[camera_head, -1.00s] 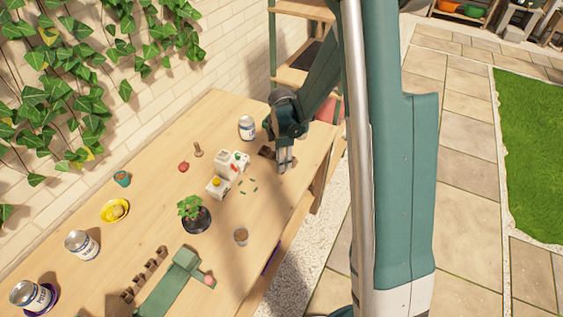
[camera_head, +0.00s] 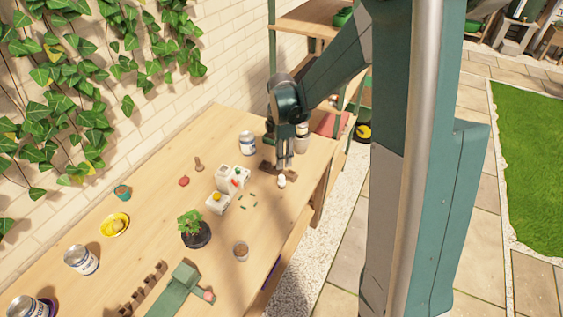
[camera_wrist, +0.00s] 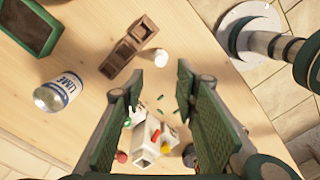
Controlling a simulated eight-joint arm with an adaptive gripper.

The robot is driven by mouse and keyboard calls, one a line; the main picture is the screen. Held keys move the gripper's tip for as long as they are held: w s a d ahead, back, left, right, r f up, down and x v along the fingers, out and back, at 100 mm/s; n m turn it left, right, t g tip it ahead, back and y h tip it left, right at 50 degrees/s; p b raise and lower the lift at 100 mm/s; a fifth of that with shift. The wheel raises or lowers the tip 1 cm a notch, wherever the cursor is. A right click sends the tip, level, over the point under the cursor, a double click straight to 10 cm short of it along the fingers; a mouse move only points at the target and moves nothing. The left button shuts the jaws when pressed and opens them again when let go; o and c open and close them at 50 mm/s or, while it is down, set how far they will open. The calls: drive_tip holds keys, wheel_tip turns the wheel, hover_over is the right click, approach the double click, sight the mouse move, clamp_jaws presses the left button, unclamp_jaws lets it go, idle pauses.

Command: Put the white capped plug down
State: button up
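The white capped plug (camera_head: 281,181) stands on the wooden bench below my gripper (camera_head: 284,160), close to the bench's front edge. In the wrist view the plug (camera_wrist: 161,58) shows just beyond the gap between the fingertips, with bare wood around it. My gripper (camera_wrist: 158,72) is open in the wrist view, and its fingers hold nothing. The fingertips look clear above the plug. The plug's lower part is hard to make out.
A brown wooden rack (camera_wrist: 122,58) stands beside the plug. A lime can (camera_wrist: 58,92) and a dark green tray (camera_wrist: 28,28) lie beyond it. White blocks (camera_head: 222,200) with coloured bits and several small green pieces are nearby. A potted plant (camera_head: 192,228) stands further left.

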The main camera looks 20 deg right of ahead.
drive_tip(key=shift+r, duration=0.3)
idle(0.5)
drive_tip(key=s+a+r+m+t, duration=0.1)
drive_tip(key=s+r+m+t, duration=0.2)
drive_tip(key=s+r+m, duration=0.75)
drive_tip(key=s+r+m+t, duration=0.2)
drive_tip(key=s+r+m, duration=0.1)
drive_tip(key=s, duration=0.6)
drive_tip(key=s+a+r+m+t, duration=0.1)
drive_tip(key=s+r+m, duration=0.3)
drive_tip(key=s, duration=0.5)
drive_tip(key=shift+a+r+t, duration=0.2)
drive_tip(key=shift+r+t, duration=0.4)
drive_tip(key=shift+r, duration=0.65)
drive_tip(key=shift+s+f+m, duration=0.1)
drive_tip(key=shift+f+m, duration=0.05)
drive_tip(key=shift+m, duration=0.1)
drive_tip(key=shift+f+b, duration=1.35)
drive_tip(key=shift+b, duration=0.15)
